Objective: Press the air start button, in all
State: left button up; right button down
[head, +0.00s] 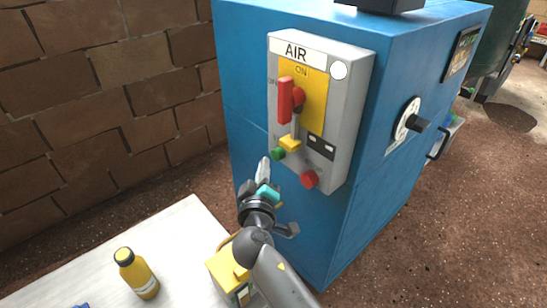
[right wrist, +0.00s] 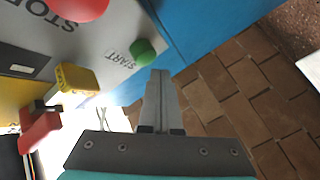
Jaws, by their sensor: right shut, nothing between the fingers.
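The grey AIR control panel (head: 345,115) is mounted on the blue cabinet (head: 245,70). The green start button (head: 278,154) is at its lower left; in the right wrist view the green button (right wrist: 142,50) is beside the word START. My right gripper (head: 264,165) is shut and empty, its fingertips just below and left of the button. In the right wrist view the shut fingers (right wrist: 159,78) point towards the panel edge near the button. I cannot tell whether they touch it. My left gripper is not in view.
A red stop button (head: 309,179), a red lever (head: 285,100) and a yellow block (head: 290,143) are close by on the panel. A yellow bottle (head: 137,273) stands on the white table (head: 190,225), with a yellow box (head: 228,268) near my arm. A brick wall stands behind.

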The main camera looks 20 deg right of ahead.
jog(key=a, duration=0.1)
jog(key=s+a+b, duration=0.1)
jog(key=a, duration=0.1)
jog(key=s+a, duration=0.1)
jog(key=a, duration=0.1)
jog(key=shift+b, duration=0.3)
jog(key=shift+f, duration=0.15)
dwell(0.7)
